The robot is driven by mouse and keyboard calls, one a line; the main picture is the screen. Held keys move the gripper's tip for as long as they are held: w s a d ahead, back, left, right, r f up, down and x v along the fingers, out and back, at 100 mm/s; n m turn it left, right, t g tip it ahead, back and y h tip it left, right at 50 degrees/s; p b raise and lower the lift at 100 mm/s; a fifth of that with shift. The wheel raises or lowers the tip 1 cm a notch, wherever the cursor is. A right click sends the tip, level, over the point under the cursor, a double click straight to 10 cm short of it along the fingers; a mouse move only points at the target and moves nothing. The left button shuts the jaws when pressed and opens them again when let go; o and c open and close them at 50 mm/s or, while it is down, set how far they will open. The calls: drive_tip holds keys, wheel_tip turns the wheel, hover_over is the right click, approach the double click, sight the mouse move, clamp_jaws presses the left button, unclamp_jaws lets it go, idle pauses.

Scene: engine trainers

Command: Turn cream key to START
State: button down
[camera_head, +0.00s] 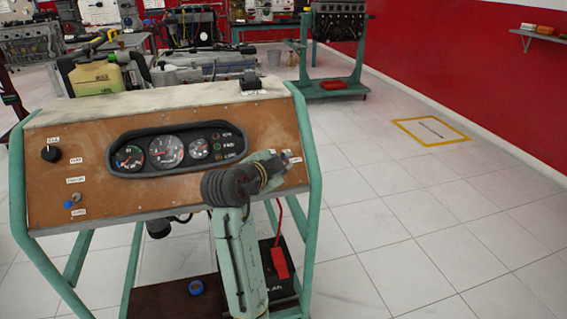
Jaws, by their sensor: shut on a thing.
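My gripper (274,165) is at the right end of the brown instrument panel (80,130), beside small white labels (292,157). It is shut, with its fingertips against the panel face. The cream key itself is hidden behind my gripper and wrist, so its angle and the START mark cannot be read. The place where the jaws close fits the key's switch on the panel.
The gauge cluster (180,147) with indicator lamps sits left of my gripper. A black knob (51,153) and a blue-tipped switch (69,204) are at the panel's left. A battery (278,268) with a red cable stands below. Floor to the right is clear.

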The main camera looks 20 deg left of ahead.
drive_tip(key=shift+f, duration=0.15)
drive_tip(key=c, duration=1.7)
unclamp_jaws()
drive_tip(key=shift+s, duration=0.1)
drive_tip(key=v, duration=1.2)
